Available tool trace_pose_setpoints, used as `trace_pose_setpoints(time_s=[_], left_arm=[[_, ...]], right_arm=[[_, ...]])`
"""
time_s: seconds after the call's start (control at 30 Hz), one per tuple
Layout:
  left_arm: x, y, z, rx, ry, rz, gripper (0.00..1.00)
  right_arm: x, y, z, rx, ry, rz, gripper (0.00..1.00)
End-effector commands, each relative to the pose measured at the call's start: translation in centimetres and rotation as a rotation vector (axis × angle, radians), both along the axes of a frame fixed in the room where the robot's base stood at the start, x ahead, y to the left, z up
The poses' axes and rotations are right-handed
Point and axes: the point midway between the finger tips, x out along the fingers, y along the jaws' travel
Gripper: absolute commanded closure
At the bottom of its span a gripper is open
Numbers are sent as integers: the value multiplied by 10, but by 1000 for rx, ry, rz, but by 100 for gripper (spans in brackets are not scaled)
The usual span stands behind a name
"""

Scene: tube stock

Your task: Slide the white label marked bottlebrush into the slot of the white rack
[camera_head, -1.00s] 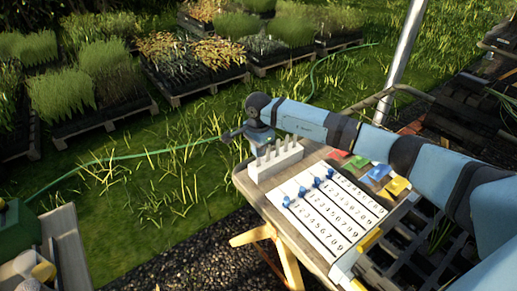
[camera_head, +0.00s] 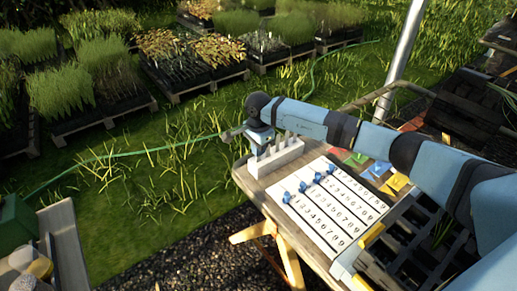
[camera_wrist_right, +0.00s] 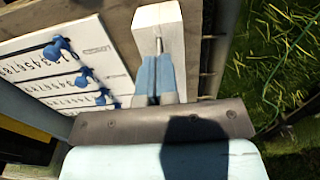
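The white rack (camera_head: 283,163) stands on the far left end of the wooden table, with several grey upright pieces along its top. My right gripper (camera_head: 261,140) is at the rack's left end. In the right wrist view the rack (camera_wrist_right: 153,18) shows end-on, and the blue fingers of my right gripper (camera_wrist_right: 156,76) are close together over it. A thin grey upright shows between or just beyond the fingertips; I cannot tell whether they hold it. I cannot make out a label marked bottlebrush. My left gripper is out of view.
A white board (camera_head: 330,207) with rows of numbers and blue knobs lies beside the rack. Coloured cards (camera_head: 378,170) lie behind it. My right arm spans above the table's far side. Grass lies beyond the table's left edge.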

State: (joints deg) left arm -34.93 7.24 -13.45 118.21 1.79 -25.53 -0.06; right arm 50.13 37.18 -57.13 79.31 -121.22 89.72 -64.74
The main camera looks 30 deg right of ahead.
Motion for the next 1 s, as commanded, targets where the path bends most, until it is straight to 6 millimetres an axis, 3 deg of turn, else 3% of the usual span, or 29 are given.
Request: trace_pose_setpoints(time_s=[0.07, 0.2, 0.67, 0.73, 1.0], left_arm=[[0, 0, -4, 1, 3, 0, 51], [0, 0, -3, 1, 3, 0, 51], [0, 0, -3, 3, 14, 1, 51], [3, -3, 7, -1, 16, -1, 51], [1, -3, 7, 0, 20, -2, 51]], right_arm=[[0, 0, -3, 0, -1, 0, 100], [0, 0, -2, 0, 0, 0, 69], [0, 0, -2, 0, 0, 0, 69], [0, 0, -1, 0, 0, 0, 69], [1, -1, 70, -1, -4, 0, 69]])
